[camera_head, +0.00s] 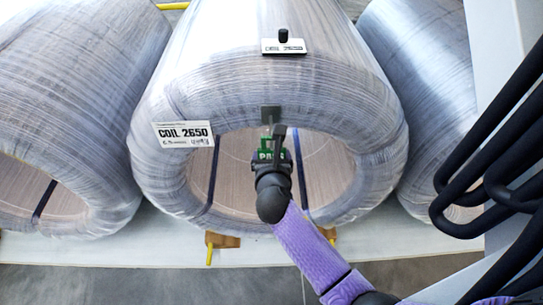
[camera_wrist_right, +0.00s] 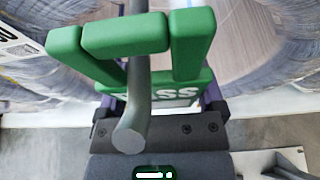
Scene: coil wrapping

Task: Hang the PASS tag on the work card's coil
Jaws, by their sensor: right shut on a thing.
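The middle coil (camera_head: 330,95) is wrapped in clear film. A white label (camera_head: 184,134) on its front face reads COIL 2650. My right gripper (camera_head: 272,152), on a purple arm, is shut on the green PASS tag (camera_head: 266,155) in front of the coil's bore, near its upper rim. The work card is not identifiable.
A second coil (camera_head: 70,90) stands at the left and a third (camera_head: 420,70) at the right. A small plate with a black knob (camera_head: 283,46) sits on the middle coil. Dark straps run through the bore. Wooden chocks (camera_head: 222,240) lie below it.

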